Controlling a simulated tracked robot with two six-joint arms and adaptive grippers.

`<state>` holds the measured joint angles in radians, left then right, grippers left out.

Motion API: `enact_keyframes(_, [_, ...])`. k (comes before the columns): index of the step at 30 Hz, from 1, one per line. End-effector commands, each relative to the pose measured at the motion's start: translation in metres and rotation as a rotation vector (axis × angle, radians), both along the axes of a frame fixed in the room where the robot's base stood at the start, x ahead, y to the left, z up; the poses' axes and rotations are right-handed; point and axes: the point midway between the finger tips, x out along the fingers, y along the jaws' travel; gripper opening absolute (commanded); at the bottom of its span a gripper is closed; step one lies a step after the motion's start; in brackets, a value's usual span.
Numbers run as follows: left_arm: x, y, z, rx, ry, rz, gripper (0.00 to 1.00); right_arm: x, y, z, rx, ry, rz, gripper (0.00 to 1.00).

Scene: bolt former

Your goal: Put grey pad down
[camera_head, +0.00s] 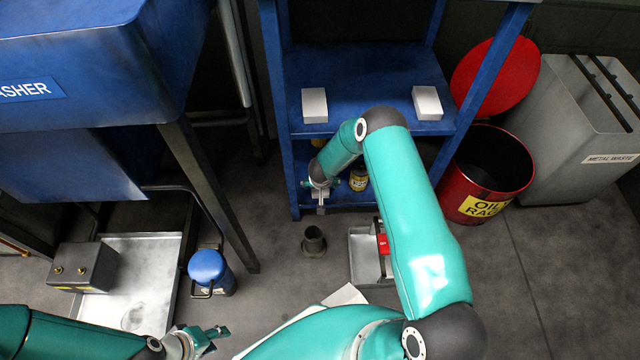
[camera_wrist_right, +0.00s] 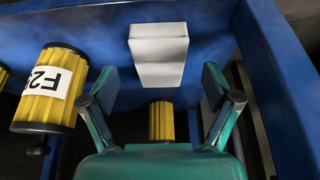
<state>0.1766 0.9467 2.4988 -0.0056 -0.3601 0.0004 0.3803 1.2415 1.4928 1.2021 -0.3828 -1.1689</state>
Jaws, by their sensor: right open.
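Two pale grey blocks, likely pads, lie apart on the upper blue shelf: a left pad (camera_head: 314,105) and a right pad (camera_head: 427,102). In the right wrist view one pale grey pad (camera_wrist_right: 158,55) rests against a blue surface, ahead of and between my right fingers; I cannot tell which pad it is. My right gripper (camera_head: 319,190) is low at the front of the shelf unit, partly hidden by its arm; its fingers (camera_wrist_right: 160,105) are spread wide and empty. My left gripper (camera_head: 210,339) is low at the picture's bottom, its fingers apart with nothing visible between them.
A yellow filter (camera_wrist_right: 48,88) stands left of my right gripper, and another (camera_wrist_right: 161,121) is between its fingers' line. A red oil-rag bin (camera_head: 485,175) and grey metal-waste bin (camera_head: 585,125) stand right. A dark cup (camera_head: 314,242) and metal tray (camera_head: 362,258) are on the floor.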

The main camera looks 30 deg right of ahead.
Motion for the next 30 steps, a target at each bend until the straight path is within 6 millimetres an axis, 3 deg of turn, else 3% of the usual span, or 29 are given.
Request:
enact_keyframes(1, [0.0,0.0,0.01,0.0,0.0,0.0,0.4,-0.003,0.002,0.017,0.0,-0.001,0.002,0.88])
enact_keyframes(9, [0.0,0.0,0.029,0.0,0.0,0.0,0.4,-0.02,0.013,0.063,0.0,-0.001,0.001,0.88])
enact_keyframes(16, [0.0,0.0,0.034,0.0,0.0,0.0,0.4,-0.031,0.023,0.079,0.007,0.001,0.013,0.88])
enact_keyframes(20, [0.0,0.0,0.034,0.0,0.0,0.0,0.4,-0.05,0.049,0.08,0.043,0.014,0.067,0.88])
enact_keyframes(23, [0.0,0.0,0.033,0.0,0.0,0.0,0.4,-0.078,0.084,0.082,0.102,0.034,0.143,0.88])
enact_keyframes(27, [0.0,0.0,0.033,0.0,0.0,0.0,0.4,-0.142,0.148,0.094,0.235,0.094,0.272,0.88])
enact_keyframes(30, [0.0,0.0,0.033,0.0,0.0,0.0,0.4,-0.192,0.185,0.106,0.333,0.151,0.347,0.88])
